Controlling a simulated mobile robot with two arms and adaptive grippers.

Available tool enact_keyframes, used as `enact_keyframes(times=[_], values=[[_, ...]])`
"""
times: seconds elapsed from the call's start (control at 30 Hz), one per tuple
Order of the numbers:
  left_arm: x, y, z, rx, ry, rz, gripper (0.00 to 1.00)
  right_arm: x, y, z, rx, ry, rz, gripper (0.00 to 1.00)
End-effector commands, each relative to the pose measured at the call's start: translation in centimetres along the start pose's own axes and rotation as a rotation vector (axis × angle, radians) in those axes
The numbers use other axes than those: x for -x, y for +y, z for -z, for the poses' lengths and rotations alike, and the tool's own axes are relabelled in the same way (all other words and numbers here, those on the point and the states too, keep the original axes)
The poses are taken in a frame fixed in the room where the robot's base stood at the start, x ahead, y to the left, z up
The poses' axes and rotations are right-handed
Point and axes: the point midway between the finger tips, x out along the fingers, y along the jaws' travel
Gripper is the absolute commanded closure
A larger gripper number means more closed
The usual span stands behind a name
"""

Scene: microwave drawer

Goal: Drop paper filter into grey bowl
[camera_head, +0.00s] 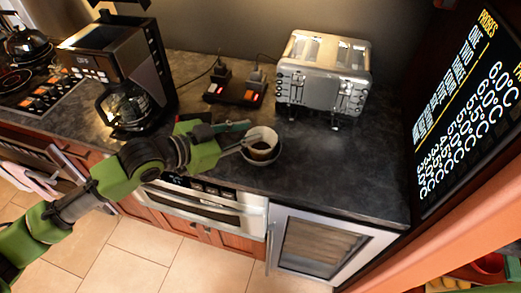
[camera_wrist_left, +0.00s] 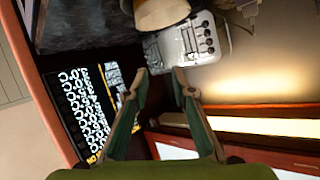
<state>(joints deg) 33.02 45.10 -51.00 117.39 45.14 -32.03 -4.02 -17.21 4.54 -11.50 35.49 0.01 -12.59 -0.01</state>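The white paper filter (camera_head: 262,134) shows dark contents inside. It sits at the grey bowl (camera_head: 277,156), whose rim shows around its lower right side; I cannot tell how deep it sits. The bowl is on the dark counter, in front of the toaster. My left gripper (camera_head: 243,138) is just left of the filter, its fingers spread. In the left wrist view the fingers (camera_wrist_left: 160,74) are open with nothing between them. A pale tan round form, probably the filter (camera_wrist_left: 162,14), is cut off at the top edge, beyond the fingertips. My right gripper is not in view.
A silver toaster (camera_head: 323,75) stands behind the bowl. A coffee maker (camera_head: 120,65) with a glass pot is at the left, and a power strip (camera_head: 235,91) lies between them. The counter (camera_head: 350,165) right of the bowl is clear. A dark text panel (camera_head: 470,100) is at the right.

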Motion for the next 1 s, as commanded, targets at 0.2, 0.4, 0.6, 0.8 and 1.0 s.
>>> enact_keyframes(times=[0.2,0.4,0.6,0.8,1.0], values=[[3.9,-0.1,-0.1,0.000,-0.002,0.002,0.76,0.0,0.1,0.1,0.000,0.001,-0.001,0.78],[5.6,0.0,0.0,0.001,0.001,0.000,0.76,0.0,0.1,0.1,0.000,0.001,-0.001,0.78],[6.0,0.0,0.0,0.001,0.001,0.000,0.76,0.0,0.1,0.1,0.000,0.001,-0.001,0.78],[5.9,0.0,0.0,0.001,0.002,0.000,0.76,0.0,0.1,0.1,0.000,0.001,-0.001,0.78],[5.8,0.3,-0.1,0.003,-0.001,-0.002,0.76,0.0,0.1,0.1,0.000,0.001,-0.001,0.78]])
